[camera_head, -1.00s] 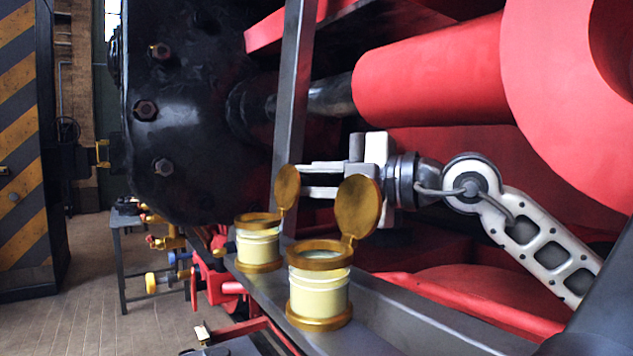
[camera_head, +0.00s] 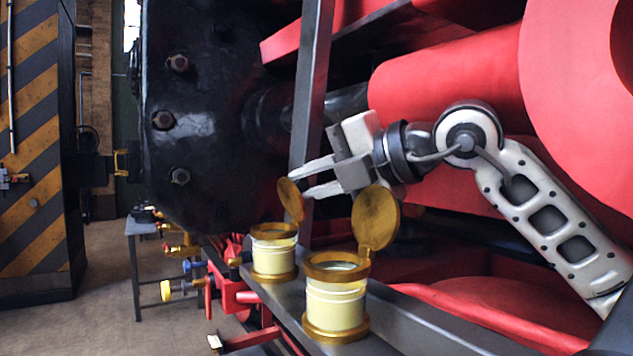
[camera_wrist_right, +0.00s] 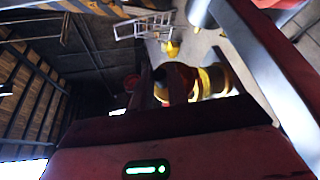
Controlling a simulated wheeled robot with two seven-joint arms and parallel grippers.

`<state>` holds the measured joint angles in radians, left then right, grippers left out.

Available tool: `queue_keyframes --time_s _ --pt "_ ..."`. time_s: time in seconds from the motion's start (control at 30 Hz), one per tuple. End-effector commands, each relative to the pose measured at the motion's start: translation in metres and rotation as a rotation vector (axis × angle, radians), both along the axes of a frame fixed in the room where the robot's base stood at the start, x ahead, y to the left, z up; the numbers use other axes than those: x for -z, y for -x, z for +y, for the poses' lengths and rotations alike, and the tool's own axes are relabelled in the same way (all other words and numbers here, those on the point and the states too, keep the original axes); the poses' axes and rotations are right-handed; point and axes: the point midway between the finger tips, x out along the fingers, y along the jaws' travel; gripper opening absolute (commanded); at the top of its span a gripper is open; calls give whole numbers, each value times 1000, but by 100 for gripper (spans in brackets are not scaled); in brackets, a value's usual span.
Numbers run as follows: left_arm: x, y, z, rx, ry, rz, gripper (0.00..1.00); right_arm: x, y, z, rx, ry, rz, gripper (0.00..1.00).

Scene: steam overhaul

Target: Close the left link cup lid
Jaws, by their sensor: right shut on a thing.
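Two cream cups with brass rims stand on a grey rail. The left link cup (camera_head: 273,257) is farther away; its round brass lid (camera_head: 288,202) stands up, open, on the rim's right side. The nearer cup (camera_head: 335,308) also has its lid (camera_head: 376,218) standing open. My right gripper (camera_head: 301,185) reaches in from the right above the cups, tilted down to the left. Its fingertips are at the top of the left cup's lid, shut on it, with a gap showing between the fingers. In the right wrist view, yellow cup parts (camera_wrist_right: 212,82) show partly hidden. My left gripper is not in view.
A grey upright bar (camera_head: 311,90) stands right behind the left lid. A large black cylinder (camera_head: 200,130) is behind at left, and red pipework (camera_head: 450,75) hangs above my right arm. A small side table (camera_head: 138,255) stands on the open floor at left.

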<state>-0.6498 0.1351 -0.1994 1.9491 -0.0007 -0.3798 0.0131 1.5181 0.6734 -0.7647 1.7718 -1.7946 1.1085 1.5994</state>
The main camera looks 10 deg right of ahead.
Motion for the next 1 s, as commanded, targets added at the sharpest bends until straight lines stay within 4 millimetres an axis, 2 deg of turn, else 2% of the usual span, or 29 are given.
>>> queue_keyframes --time_s 0.33,0.37,0.43,0.77,1.0 --pt "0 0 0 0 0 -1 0 1 1 1 -3 3 2 0" --pt "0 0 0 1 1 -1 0 1 1 1 -3 3 2 19" --pt "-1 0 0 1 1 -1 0 1 1 1 -3 3 2 38" --pt "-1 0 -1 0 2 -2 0 0 1 0 -2 2 0 38" --pt "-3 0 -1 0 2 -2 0 -10 6 -12 -17 1 -1 38"
